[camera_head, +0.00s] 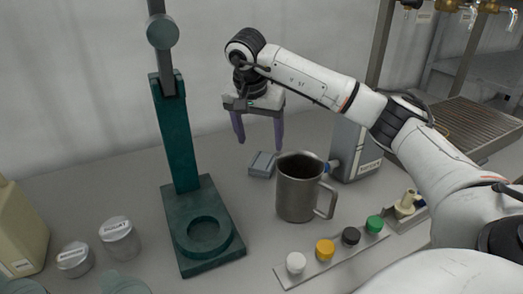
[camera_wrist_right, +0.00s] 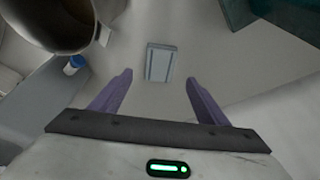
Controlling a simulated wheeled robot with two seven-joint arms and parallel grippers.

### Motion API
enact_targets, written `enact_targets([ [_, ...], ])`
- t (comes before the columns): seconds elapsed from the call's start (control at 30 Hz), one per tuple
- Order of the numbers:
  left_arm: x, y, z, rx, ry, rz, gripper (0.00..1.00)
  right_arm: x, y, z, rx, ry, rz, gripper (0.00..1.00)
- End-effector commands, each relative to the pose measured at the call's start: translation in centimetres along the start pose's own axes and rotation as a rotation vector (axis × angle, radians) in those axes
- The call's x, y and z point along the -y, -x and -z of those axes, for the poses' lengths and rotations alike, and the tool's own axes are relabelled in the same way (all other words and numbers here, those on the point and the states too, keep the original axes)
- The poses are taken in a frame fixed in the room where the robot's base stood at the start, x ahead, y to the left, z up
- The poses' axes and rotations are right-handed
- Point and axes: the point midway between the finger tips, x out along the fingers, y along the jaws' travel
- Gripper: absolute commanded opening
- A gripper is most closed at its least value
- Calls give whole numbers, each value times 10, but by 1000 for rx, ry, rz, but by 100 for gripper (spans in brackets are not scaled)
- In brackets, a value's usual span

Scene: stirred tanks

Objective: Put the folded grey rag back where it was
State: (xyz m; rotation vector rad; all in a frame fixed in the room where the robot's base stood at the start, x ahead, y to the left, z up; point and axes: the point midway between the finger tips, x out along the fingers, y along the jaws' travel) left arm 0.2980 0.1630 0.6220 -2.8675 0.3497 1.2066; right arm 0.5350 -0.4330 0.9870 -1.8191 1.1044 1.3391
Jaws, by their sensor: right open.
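The folded grey rag (camera_head: 262,164) lies on the bench behind the metal jug, as a small flat grey block. It also shows in the right wrist view (camera_wrist_right: 160,63), flat on the bench beyond the fingertips and roughly between their lines. My right gripper (camera_head: 260,142) hangs fingers-down above the bench near the rag, open, with nothing between its purple fingers. The fingers look apart from the rag. My left gripper is in neither view.
A metal jug (camera_head: 297,190) stands just in front of the rag. A dark green stand (camera_head: 208,240) is to the left, a grey box (camera_head: 355,150) to the right. A strip with several coloured caps (camera_head: 335,256) lies in front. Lidded jars (camera_head: 119,238) stand at the left.

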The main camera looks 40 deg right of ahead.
Motion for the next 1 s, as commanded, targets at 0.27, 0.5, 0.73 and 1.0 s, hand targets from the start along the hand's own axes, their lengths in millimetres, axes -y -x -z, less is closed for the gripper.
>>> enact_targets([
  [0.27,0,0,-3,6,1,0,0,0,29,0,0,-1,-1,69],
  [0.5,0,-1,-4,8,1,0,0,0,31,0,1,-1,-1,69],
  [0.73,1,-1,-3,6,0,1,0,0,30,0,1,0,-1,69],
  [1.0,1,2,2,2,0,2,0,3,54,20,-4,-129,66,69],
])
